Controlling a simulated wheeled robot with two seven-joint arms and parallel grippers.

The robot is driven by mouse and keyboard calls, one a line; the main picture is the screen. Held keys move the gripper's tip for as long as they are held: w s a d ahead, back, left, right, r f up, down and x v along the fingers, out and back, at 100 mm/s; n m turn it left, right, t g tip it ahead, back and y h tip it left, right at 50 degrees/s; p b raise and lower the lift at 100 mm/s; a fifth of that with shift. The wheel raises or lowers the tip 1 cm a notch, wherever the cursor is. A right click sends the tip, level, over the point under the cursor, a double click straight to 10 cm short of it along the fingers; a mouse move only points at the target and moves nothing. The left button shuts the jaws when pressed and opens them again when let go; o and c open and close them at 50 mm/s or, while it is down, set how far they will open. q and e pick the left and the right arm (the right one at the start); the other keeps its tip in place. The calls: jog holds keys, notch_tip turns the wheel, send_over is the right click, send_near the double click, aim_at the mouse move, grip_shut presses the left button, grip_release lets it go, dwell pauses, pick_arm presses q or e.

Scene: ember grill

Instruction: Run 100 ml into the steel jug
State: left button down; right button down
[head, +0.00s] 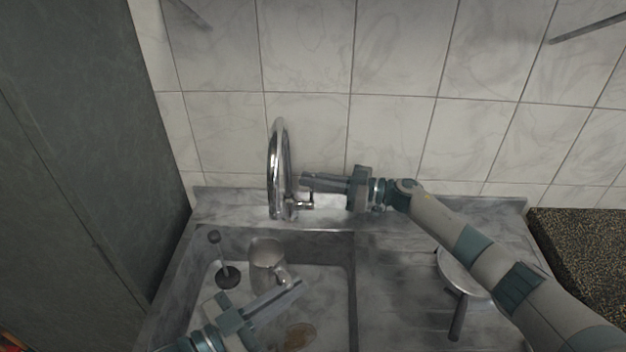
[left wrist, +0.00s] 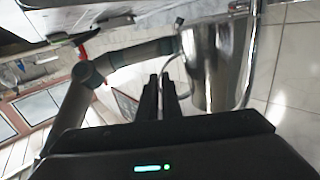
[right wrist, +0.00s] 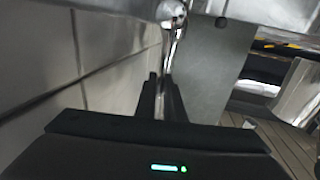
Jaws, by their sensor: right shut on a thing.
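The steel jug (head: 264,254) stands or hangs upright in the sink; its base is hard to make out. It also shows large in the left wrist view (left wrist: 212,65). My left gripper (head: 295,284) is at the jug's handle (head: 284,275), its fingers (left wrist: 164,84) close together with the handle's curve at their tips. Whether they grip it is unclear. The chrome tap (head: 276,165) rises behind the sink. My right gripper (head: 308,186) is shut on the tap's lever (right wrist: 170,55). I cannot make out any water running or the level inside the jug.
The sink (head: 350,290) holds a dark-based stick-like thing (head: 228,276) left of the jug and a brownish patch (head: 299,337) on its floor. A round pan (head: 462,275) with a handle lies on the drainboard (head: 390,290) under my right arm. A tall dark panel (head: 80,150) closes the left.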

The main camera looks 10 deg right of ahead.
jog(key=shift+s, duration=0.1)
jog(key=shift+s+a+f+n+y, duration=0.15)
jog(key=shift+s+f+n+y, duration=0.1)
jog(key=shift+s+n, duration=0.7)
jog(key=shift+s+a+f+n+y, duration=0.2)
jog(key=shift+s+n, duration=0.3)
jog(key=shift+n, duration=0.75)
jog(key=shift+s+a+f+n+y, duration=0.1)
jog(key=shift+s+f+n+y, duration=0.15)
jog(key=shift+s+n, duration=0.7)
jog(key=shift+w, duration=0.2)
jog(key=c, duration=1.8)
grip_release()
jog(key=shift+c, duration=0.2)
jog(key=v, duration=1.2)
